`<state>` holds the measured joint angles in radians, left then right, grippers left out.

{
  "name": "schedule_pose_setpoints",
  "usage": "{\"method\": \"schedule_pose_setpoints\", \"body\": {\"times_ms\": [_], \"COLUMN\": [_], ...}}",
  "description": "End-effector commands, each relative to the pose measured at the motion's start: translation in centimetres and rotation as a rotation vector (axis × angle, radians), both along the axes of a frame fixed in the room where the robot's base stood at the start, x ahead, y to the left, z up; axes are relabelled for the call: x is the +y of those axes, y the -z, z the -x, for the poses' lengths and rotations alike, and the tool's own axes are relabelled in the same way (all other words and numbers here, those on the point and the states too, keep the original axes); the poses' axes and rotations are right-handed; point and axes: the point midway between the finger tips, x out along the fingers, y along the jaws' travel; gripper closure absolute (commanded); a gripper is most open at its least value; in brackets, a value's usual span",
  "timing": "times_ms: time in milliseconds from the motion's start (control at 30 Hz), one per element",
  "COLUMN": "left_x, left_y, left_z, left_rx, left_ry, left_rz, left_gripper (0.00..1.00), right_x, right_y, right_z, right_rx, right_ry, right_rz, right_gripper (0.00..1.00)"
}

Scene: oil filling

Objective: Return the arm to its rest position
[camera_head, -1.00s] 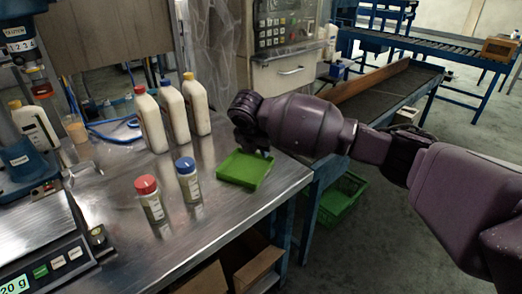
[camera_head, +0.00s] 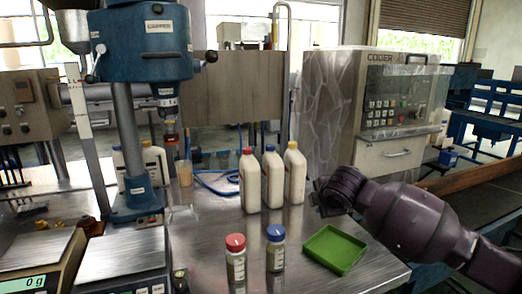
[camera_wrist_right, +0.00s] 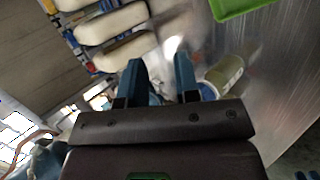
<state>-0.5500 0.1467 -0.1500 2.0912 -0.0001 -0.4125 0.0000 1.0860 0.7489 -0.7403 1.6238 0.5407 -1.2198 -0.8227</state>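My right arm comes in from the right in the head view. Its gripper (camera_head: 322,204) hangs above the table, just behind the green tray (camera_head: 335,249). In the right wrist view the two blue fingers of this gripper (camera_wrist_right: 160,75) stand apart, with nothing held between them. My left arm and gripper are not in view. A small bottle with a red cap (camera_head: 236,258) and one with a blue cap (camera_head: 275,249) stand upright left of the tray. The tray looks empty and also shows in the wrist view (camera_wrist_right: 238,6).
Three white bottles with red (camera_head: 250,183), blue (camera_head: 272,180) and yellow (camera_head: 294,176) caps stand behind. A blue press (camera_head: 143,48) rises at left, with scales (camera_head: 125,257) in front. A grey machine (camera_head: 375,115) stands behind the arm. The metal table (camera_head: 205,262) has free room.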

Motion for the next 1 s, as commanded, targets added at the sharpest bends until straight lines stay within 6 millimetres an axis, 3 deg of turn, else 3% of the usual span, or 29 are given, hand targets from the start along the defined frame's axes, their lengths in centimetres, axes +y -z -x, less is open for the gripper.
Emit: {"method": "schedule_pose_setpoints", "body": {"times_ms": [200,433,667,1000], "left_x": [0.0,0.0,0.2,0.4], "left_y": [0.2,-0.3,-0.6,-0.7], "left_z": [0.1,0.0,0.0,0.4], "left_rx": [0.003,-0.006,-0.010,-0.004], "left_ry": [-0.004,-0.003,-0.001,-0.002], "left_rz": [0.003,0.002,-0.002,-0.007], "left_gripper": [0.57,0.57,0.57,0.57], "right_x": [4.3,5.7,4.5,0.0], "right_y": [0.7,3.0,5.9,11.4], "right_z": [2.1,6.0,10.5,18.0], "right_rx": [-0.127,-0.167,-0.177,-0.195], "right_ry": [0.035,0.097,0.194,0.392], "right_rz": [-0.401,-0.782,-1.069,-1.314], "right_gripper": [0.71,0.71,0.71,0.71]}}
